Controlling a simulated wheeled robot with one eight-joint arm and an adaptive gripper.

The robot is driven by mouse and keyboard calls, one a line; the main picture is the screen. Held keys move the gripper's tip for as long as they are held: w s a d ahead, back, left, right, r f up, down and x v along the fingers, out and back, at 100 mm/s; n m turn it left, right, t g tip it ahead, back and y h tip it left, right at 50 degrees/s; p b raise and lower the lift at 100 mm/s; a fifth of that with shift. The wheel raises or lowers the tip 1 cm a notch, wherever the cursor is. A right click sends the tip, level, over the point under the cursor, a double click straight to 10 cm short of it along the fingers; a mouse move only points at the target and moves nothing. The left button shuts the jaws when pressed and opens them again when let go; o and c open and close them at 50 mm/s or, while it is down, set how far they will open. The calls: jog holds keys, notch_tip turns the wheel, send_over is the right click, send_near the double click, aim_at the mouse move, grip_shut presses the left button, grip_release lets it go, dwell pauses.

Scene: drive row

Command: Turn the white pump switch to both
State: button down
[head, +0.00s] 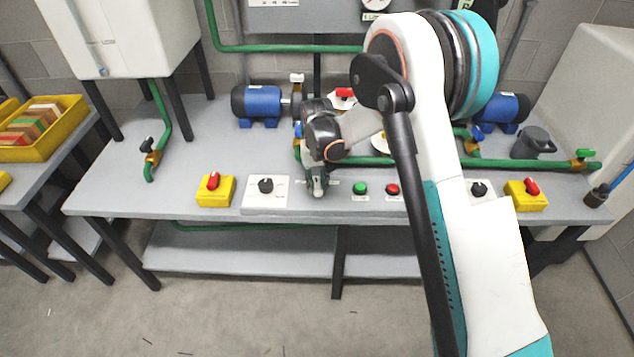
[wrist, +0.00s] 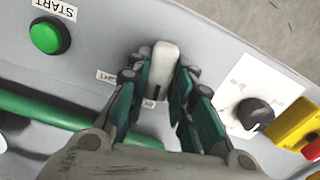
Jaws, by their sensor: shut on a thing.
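The white pump switch (wrist: 165,62) stands between the fingers of my gripper (wrist: 162,80) in the wrist view. My fingers are closed on its two sides. A dark line on the switch's lower end points at a partly covered label (wrist: 149,103), of which "BO" shows. Another label (wrist: 105,76), partly readable as "RIGHT", lies to the left of it. In the head view my gripper (head: 318,186) points down at the front panel and mostly hides the switch.
A green start button (wrist: 46,37) and a black knob on a white plate (wrist: 255,112) flank the switch. A yellow box with a red switch (wrist: 300,127) lies beyond the knob. A green pipe (wrist: 55,112) runs behind. Blue motors (head: 262,103) stand farther back.

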aim_at(317, 184)
jog(key=shift+m, duration=0.9)
jog(key=c, duration=1.4)
grip_release()
notch_tip(317, 184, up, 12)
